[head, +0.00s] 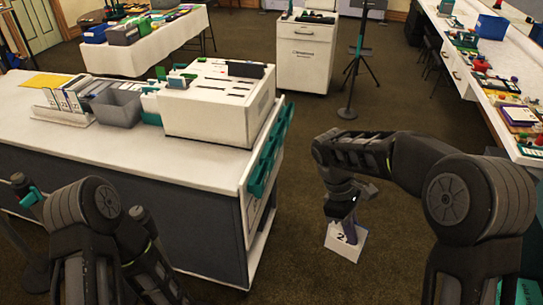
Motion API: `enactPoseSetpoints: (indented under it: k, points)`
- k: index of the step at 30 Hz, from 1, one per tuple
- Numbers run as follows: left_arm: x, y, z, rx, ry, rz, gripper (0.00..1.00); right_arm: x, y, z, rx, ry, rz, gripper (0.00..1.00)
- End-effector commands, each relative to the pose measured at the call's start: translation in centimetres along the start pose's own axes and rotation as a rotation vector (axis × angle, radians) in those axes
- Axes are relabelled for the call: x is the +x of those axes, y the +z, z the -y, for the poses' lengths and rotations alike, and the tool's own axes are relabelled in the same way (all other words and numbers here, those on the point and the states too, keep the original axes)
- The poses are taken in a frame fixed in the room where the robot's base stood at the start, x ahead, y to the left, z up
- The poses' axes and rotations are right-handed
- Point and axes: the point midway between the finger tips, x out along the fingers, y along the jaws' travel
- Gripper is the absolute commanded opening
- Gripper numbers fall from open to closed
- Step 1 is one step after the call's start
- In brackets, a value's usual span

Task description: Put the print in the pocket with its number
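A white print (342,247) with a dark picture area and what looks like a "2" hangs below my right gripper (346,222). The gripper seems shut on its upper edge, though the fingertips are small and dark here. The print is over the carpet, right of the counter and apart from it. Teal pockets (266,158) are fixed in a slanted row on the counter's right end, left of the gripper. Their numbers are not readable from here. My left arm is at the lower left; its gripper is not in view.
The white-topped counter (60,135) carries a white slotted box (219,108), a grey bin (117,107) and a card rack (62,111). A black stand (350,85) and a white cabinet (305,55) stand behind. A cluttered bench (480,60) runs along the right. Carpet between is clear.

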Motion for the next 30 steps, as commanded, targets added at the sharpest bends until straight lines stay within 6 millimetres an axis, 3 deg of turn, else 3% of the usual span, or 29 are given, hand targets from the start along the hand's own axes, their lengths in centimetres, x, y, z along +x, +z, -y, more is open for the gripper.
enactPoseSetpoints:
  k: [14,17,24,30]
  points:
    - [0.0,0.0,0.0,0.0,0.0,0.0,0.49,0.7,-0.3,-0.1,0.045,-0.019,-0.004,0.0]
    - [0.0,0.0,0.0,0.0,0.0,0.0,0.49,2.6,-1.1,-0.2,0.179,-0.081,-0.012,0.0]
    - [0.0,0.0,0.0,0.0,0.0,0.0,0.49,9.3,-4.2,-0.6,0.716,-0.303,-0.011,0.0]
    - [0.0,0.0,0.0,0.0,0.0,0.0,0.49,11.1,-5.1,-0.7,0.887,-0.368,0.0,0.0]
